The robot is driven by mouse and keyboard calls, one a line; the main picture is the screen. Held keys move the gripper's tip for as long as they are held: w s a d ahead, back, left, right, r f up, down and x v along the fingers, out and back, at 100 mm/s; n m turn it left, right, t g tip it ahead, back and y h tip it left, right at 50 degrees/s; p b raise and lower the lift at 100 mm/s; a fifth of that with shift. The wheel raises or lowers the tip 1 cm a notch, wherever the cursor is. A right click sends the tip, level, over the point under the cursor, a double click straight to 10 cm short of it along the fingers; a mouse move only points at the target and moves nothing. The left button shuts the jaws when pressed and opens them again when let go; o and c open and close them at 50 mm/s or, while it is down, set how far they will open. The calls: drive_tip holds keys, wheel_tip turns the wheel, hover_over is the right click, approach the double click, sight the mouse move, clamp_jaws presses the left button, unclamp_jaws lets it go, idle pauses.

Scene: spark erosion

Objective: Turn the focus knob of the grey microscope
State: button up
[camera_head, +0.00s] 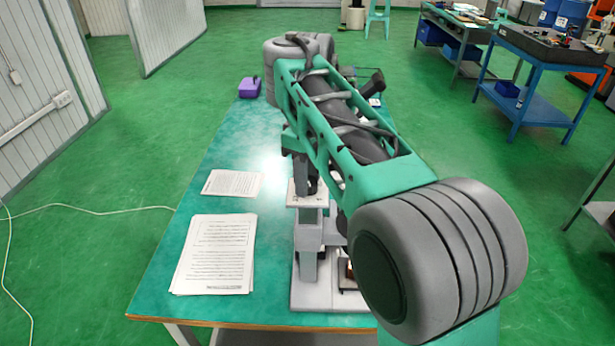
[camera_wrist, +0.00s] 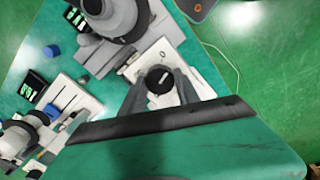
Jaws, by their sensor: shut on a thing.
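The grey microscope (camera_head: 309,265) stands on the green table, partly hidden behind my arm in the head view. In the wrist view its pale body (camera_wrist: 152,59) and grey upper part (camera_wrist: 118,17) show near the top. The focus knob (camera_wrist: 158,80), round and black with a light mark, lies between the two grey fingers of my gripper (camera_wrist: 161,77). The fingers are shut on the knob from both sides. My arm hides the knob and the fingertips in the head view.
Paper stacks (camera_head: 216,256) (camera_head: 232,183) lie left of the microscope on the table (camera_head: 172,274). A purple box (camera_head: 249,88) sits at the far left corner. Another pale instrument (camera_wrist: 30,130) and a blue cap (camera_wrist: 52,51) show left in the wrist view. A blue cart (camera_head: 535,105) stands apart, right.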

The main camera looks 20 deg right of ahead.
clamp_jaws()
drive_tip(key=shift+m, duration=0.3)
drive_tip(key=m, duration=0.3)
drive_tip(key=shift+m, duration=0.3)
drive_tip(key=m, duration=0.3)
drive_tip(key=shift+m, duration=0.3)
drive_tip(key=m, duration=0.4)
drive_tip(key=shift+m, duration=2.1)
